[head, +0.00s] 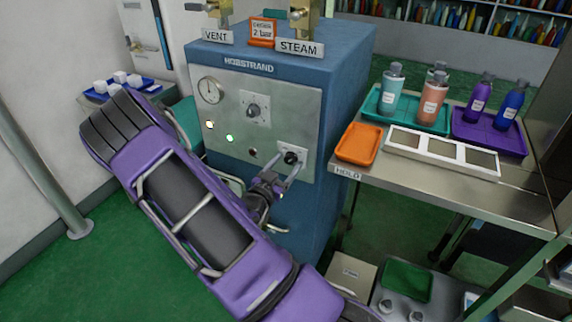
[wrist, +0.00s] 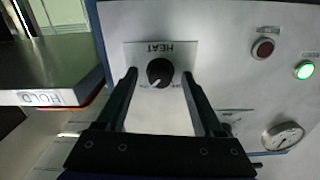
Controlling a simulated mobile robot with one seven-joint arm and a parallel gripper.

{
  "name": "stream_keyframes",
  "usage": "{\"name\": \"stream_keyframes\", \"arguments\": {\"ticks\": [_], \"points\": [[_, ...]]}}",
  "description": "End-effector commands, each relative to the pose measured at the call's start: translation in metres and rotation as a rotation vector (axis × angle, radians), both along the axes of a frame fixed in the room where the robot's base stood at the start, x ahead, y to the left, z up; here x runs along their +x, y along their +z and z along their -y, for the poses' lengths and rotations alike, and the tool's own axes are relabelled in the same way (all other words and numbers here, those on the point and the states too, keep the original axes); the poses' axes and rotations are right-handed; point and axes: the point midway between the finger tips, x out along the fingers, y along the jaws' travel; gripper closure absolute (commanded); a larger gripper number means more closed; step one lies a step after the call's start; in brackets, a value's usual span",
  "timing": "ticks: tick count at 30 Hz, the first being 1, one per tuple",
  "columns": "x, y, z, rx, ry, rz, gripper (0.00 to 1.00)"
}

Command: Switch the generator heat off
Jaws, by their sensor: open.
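The blue generator (head: 343,105) stands in the middle of the head view, with a grey front panel. Its black heat knob (head: 290,157) is at the panel's lower right. In the wrist view the heat knob (wrist: 160,72) sits on a white plate reading HEAT upside down; its pale pointer line slants to the lower left. The small markings beside it are unreadable. My gripper (head: 289,166) is open, with its fingers toward the panel. In the wrist view my gripper (wrist: 159,77) has one finger either side of the knob, with gaps; contact is not visible.
A second knob (head: 253,110), a gauge (head: 210,91) and a lit green lamp (head: 229,138) share the panel. VENT and STEAM valves (head: 298,17) stand on top. A steel table (head: 525,197) with bottles and trays is close on the right.

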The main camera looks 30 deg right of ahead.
Motion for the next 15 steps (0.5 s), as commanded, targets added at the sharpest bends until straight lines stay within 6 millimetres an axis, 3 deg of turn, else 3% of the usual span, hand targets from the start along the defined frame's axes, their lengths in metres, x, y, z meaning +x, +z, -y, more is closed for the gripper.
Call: {"name": "stream_keyframes", "arguments": {"ticks": [4,15], "points": [[0.0000,0.0001,-0.0002,0.000,0.000,0.000,0.35],[-0.0001,0.0001,-0.0005,0.000,0.000,0.000,1.00]]}}
